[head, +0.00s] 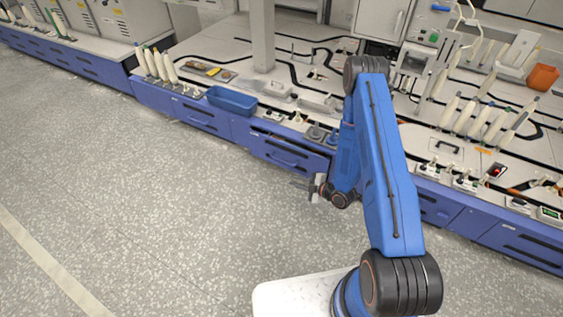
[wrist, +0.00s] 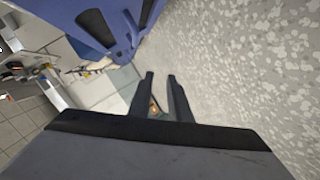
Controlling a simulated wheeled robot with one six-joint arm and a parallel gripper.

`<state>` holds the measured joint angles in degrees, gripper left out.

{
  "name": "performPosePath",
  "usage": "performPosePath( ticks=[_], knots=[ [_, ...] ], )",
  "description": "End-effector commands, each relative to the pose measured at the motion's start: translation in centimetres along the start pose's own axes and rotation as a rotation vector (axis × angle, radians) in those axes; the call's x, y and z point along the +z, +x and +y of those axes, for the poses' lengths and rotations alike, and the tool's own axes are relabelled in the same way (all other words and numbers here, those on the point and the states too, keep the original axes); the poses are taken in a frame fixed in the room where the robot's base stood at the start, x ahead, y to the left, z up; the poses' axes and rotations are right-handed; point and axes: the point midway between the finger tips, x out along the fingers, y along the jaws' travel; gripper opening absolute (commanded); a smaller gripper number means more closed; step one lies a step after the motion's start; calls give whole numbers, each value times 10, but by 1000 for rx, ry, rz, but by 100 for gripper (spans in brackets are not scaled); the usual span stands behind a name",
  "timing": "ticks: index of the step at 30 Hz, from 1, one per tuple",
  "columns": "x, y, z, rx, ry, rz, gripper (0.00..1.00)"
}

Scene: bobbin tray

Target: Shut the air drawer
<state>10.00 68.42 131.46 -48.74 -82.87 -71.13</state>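A blue drawer front (head: 288,156) with a bar handle is set in the side of the long bench, just left of my gripper. A dark gap shows along its top edge. I cannot read a label that marks it as the air drawer, nor tell how far out it stands. My gripper (head: 316,188) is in front of the bench side, low over the floor, apart from the drawer front. In the wrist view my gripper (wrist: 161,76) has its two fingers apart with nothing held between them. A blue panel (wrist: 98,28) with dark slots shows beyond them at the top.
The bench top holds a blue bin (head: 232,101), several pale bobbins (head: 157,66) and an orange cup (head: 542,77). A grey post (head: 262,35) stands on it. More blue fronts line the bench on both sides. The speckled floor (head: 150,210) is clear at left.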

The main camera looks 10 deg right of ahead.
Motion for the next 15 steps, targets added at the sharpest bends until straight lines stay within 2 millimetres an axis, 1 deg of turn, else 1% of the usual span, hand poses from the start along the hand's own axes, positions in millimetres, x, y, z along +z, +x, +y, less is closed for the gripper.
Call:
performPosePath(
  ticks=[1,3,7,11,15],
  knots=[
    [10,-10,7,56,6,-19,17],
    [18,-20,16,120,4,-39,17],
    [27,-31,26,187,-2,-62,17],
    [29,-28,30,203,-6,-66,17],
    [29,-12,33,201,-7,-63,17]
  ],
)
